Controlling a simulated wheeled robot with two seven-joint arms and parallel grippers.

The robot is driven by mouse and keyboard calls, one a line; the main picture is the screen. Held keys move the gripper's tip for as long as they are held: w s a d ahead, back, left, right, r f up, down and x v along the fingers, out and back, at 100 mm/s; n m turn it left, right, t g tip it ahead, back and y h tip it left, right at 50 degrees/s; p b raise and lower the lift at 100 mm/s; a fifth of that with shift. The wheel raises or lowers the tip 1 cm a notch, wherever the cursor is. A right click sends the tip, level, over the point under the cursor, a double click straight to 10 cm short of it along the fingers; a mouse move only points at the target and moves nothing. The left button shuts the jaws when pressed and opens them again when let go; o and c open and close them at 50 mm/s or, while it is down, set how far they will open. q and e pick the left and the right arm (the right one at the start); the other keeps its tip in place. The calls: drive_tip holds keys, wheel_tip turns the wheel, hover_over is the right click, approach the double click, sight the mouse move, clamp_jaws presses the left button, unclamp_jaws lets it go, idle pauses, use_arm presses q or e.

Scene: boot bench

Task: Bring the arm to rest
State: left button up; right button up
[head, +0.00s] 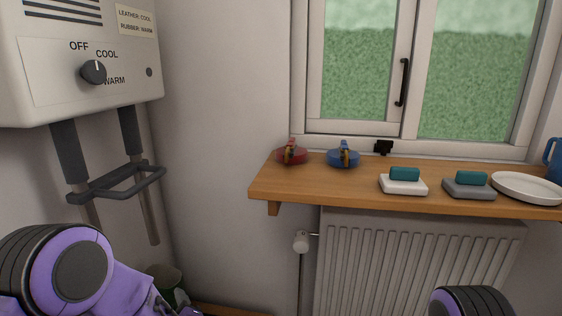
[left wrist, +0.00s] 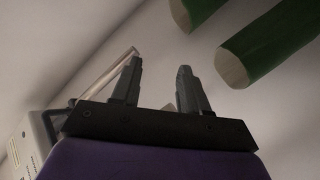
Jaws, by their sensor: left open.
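My left arm (head: 75,270) comes in at the lower left of the head view, below the wall dryer. In the left wrist view my left gripper (left wrist: 160,68) is open, its two dark fingers apart with nothing between them. Two green tube-shaped things with pale ends (left wrist: 270,45) are above and to the right of the fingers, apart from them. A part of my right arm (head: 470,302) shows at the bottom right edge of the head view. The right gripper is not in view.
The white dryer (head: 60,100) has a knob (head: 94,71) and grey pipes with a bar (head: 118,185). A wooden shelf (head: 330,182) holds red and blue round items, two blocks on bases and a plate (head: 527,188). A radiator (head: 415,255) is below. A greenish object (head: 165,280) stands low.

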use_arm(q)
drive_tip(key=s+a+f+m+g+h, duration=0.2)
drive_tip(key=s+f+m+g+h, duration=0.3)
drive_tip(key=s+f, duration=1.15)
drive_tip(key=s+a+f+m+g, duration=0.1)
drive_tip(key=s+f+m+g, duration=0.35)
drive_tip(key=s, duration=1.15)
wheel_tip(320, 180, up, 12)
drive_tip(key=s+n+p, duration=0.1)
drive_tip(key=p, duration=1.3)
drive_tip(key=shift+a+h, duration=0.2)
drive_tip(key=shift+h, duration=0.1)
drive_tip(key=shift+g, duration=0.25)
